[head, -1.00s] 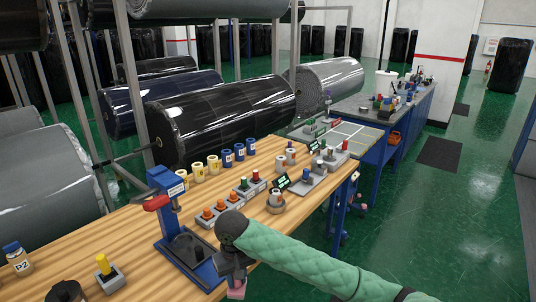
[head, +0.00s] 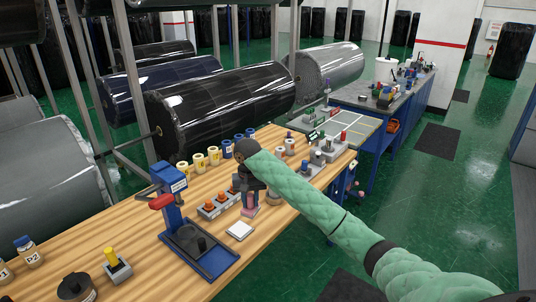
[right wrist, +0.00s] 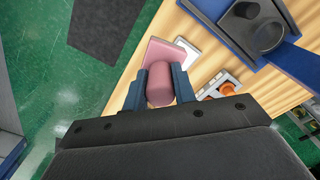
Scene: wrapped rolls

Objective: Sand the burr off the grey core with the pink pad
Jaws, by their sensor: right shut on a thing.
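My right gripper (head: 247,190) is over the middle of the wooden bench. In the right wrist view its two fingers (right wrist: 160,84) are shut on the round handle of the pink pad (right wrist: 159,88). The pad's flat pink plate shows beyond the fingers, and its pink end shows below the gripper in the head view (head: 249,211). A white square block (head: 239,230) lies close by, partly behind the pad in the wrist view. Short pale grey cylinders (head: 280,153) stand beyond my arm. I cannot tell which one is the grey core, and no burr is visible. My left gripper is out of view.
A blue press (head: 175,205) with a dark round seat stands left of the gripper. A grey box with orange buttons (head: 216,207) is close behind it. Bare wood (head: 150,270) lies in front.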

